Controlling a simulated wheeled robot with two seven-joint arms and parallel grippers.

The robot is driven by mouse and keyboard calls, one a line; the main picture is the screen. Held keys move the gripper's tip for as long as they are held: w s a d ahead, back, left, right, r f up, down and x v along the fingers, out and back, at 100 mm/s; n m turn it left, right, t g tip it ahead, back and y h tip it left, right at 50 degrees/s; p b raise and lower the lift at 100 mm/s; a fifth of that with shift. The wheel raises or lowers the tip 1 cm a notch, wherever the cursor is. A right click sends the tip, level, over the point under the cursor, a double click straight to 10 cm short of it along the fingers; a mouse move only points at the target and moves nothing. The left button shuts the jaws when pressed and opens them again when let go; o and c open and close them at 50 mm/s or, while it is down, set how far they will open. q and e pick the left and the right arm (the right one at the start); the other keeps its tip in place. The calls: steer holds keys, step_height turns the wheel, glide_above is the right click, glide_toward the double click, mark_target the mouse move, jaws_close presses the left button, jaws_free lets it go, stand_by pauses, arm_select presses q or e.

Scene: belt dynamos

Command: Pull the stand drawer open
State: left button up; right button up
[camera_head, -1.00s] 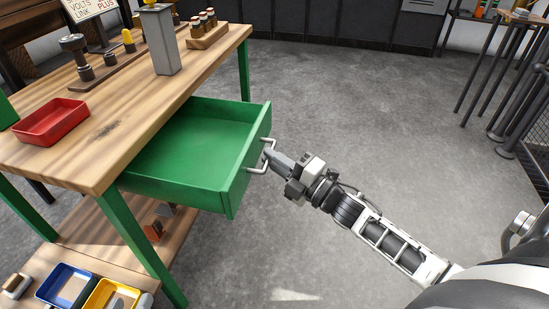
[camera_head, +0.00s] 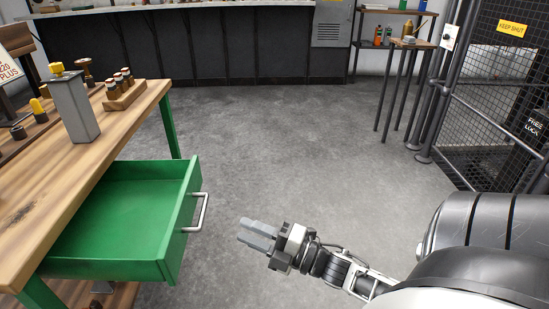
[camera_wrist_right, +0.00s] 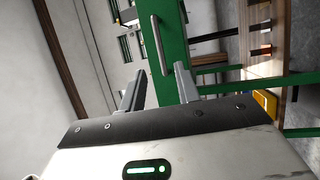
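The green stand drawer (camera_head: 125,207) is pulled well out from under the wooden tabletop (camera_head: 82,172) and looks empty. Its silver handle (camera_head: 196,213) is on the front panel. My right gripper (camera_head: 247,231) is in free air to the right of the handle, apart from it and holding nothing. In the right wrist view the two fingers (camera_wrist_right: 160,72) are spread apart, and the handle (camera_wrist_right: 161,43) lies beyond their tips in front of the green drawer front (camera_wrist_right: 174,22). My left gripper is not in view.
On the tabletop stand a grey metal block (camera_head: 74,108) and a wooden rack (camera_head: 125,95) with several small jars. The grey floor (camera_head: 290,150) is clear beyond my right gripper. A mesh fence (camera_head: 490,90) stands at the right.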

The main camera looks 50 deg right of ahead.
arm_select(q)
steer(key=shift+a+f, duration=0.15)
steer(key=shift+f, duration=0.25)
arm_select(e)
steer(key=v, duration=0.5)
steer(key=shift+s+d+f, duration=0.1)
steer(key=shift+s+d, duration=0.05)
steer(key=shift+s, duration=0.2)
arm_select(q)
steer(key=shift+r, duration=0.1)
